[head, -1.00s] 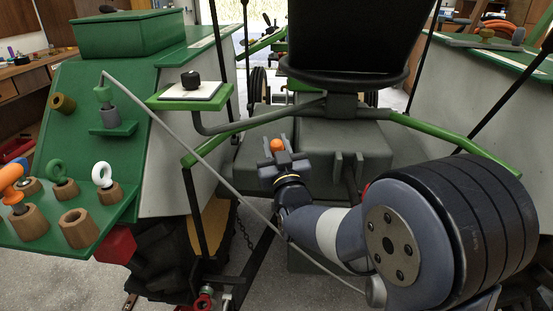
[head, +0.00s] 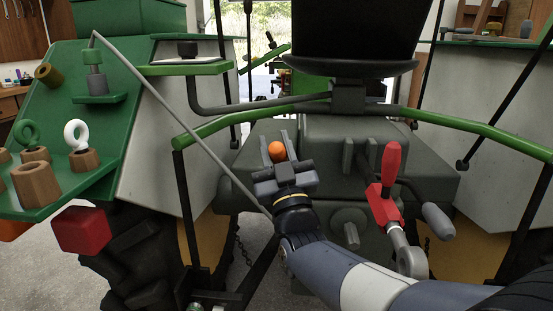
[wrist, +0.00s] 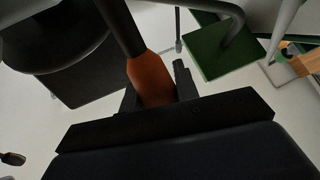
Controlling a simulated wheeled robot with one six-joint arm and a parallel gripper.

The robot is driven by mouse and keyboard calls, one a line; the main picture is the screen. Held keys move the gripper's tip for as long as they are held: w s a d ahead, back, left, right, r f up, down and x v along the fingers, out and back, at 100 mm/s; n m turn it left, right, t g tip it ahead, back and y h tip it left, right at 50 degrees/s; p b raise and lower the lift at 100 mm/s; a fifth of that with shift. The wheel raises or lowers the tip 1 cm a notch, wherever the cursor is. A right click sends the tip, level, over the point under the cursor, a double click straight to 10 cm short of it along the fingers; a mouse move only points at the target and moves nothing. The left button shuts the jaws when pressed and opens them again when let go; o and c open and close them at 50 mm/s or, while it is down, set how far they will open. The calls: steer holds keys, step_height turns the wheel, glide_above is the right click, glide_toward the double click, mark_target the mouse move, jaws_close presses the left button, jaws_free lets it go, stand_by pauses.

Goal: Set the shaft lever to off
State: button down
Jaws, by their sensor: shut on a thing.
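An orange knob (head: 278,151) sits between the two fingers of my gripper (head: 276,140), in front of the dark grey housing under the seat. In the wrist view the orange knob (wrist: 150,80) sits on the end of a dark rod (wrist: 119,25), between the fingers. My gripper is shut on this knob. The fingers hide part of it, and the lever's base is hidden. No off marking is readable. A red lever handle (head: 390,165) stands to the right on a red bracket.
A grey handle (head: 437,220) juts out beside the red lever. The black seat (head: 345,68) hangs above, and green rails (head: 470,137) run on both sides. A green shelf (head: 60,200) with wooden sockets is at left, with a red block (head: 80,231) below it.

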steer(key=shift+s+f+y+b, duration=0.25)
steer(key=shift+s+y+b, duration=0.05)
steer(key=shift+b, duration=0.3)
steer(key=c, duration=1.1)
jaws_free()
steer(key=shift+s, duration=0.1)
steer(key=shift+o, duration=0.2)
steer(key=v, duration=1)
steer(key=shift+s+f, duration=0.2)
steer(key=shift+f, duration=0.2)
